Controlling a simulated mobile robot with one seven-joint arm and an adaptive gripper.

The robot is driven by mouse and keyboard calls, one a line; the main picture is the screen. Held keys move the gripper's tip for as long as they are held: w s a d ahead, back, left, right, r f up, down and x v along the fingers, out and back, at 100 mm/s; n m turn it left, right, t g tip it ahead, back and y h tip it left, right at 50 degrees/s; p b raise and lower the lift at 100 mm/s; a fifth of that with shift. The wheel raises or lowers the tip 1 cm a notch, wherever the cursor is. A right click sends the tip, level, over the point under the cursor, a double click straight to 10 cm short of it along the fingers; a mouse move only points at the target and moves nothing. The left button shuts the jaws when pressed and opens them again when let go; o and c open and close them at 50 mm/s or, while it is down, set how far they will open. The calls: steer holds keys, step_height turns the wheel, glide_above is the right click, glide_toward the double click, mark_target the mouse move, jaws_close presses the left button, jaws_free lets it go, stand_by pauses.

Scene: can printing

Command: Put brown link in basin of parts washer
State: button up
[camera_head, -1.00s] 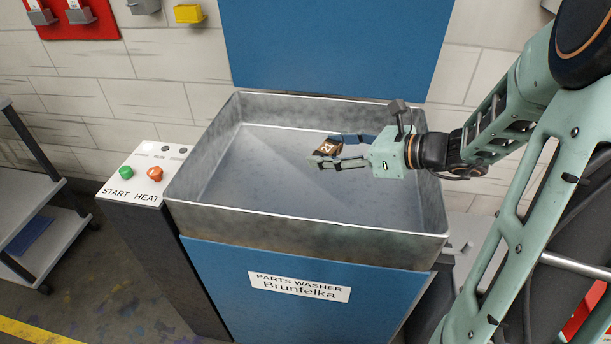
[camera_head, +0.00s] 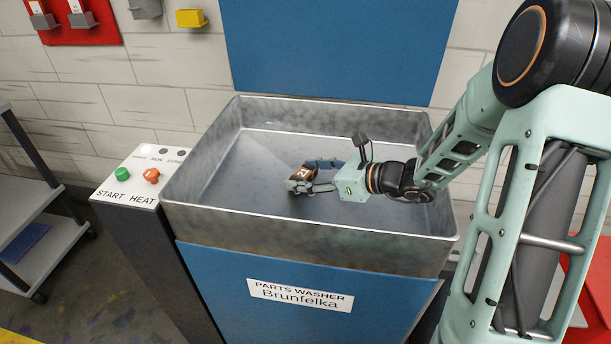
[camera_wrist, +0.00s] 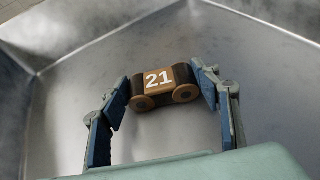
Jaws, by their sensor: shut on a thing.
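The brown link (camera_head: 301,174), marked 21 in white, is between the fingers of my gripper (camera_head: 306,178). In the wrist view the brown link (camera_wrist: 163,85) spans the gap between both blue-padded fingertips of my gripper (camera_wrist: 167,85), which touch its dark ends. My gripper is shut on it. The link is inside the outline of the metal basin (camera_head: 310,225) of the parts washer (camera_head: 290,265), low over or at the basin floor; I cannot tell whether it touches the floor. The basin's walls and floor fill the wrist view behind the link.
The basin's front rim and side walls surround my gripper. A control panel (camera_head: 145,178) with a green START button (camera_head: 122,174) and an orange HEAT button (camera_head: 151,176) stands left of the basin. A blue panel (camera_head: 340,50) rises behind it. Grey shelves (camera_head: 40,225) stand at far left.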

steer(key=shift+f, duration=0.15)
steer(key=o, duration=1.2)
steer(key=shift+r, duration=0.35)
steer(key=p+v, duration=0.2)
steer(key=v, duration=1)
steer(key=shift+f, duration=0.2)
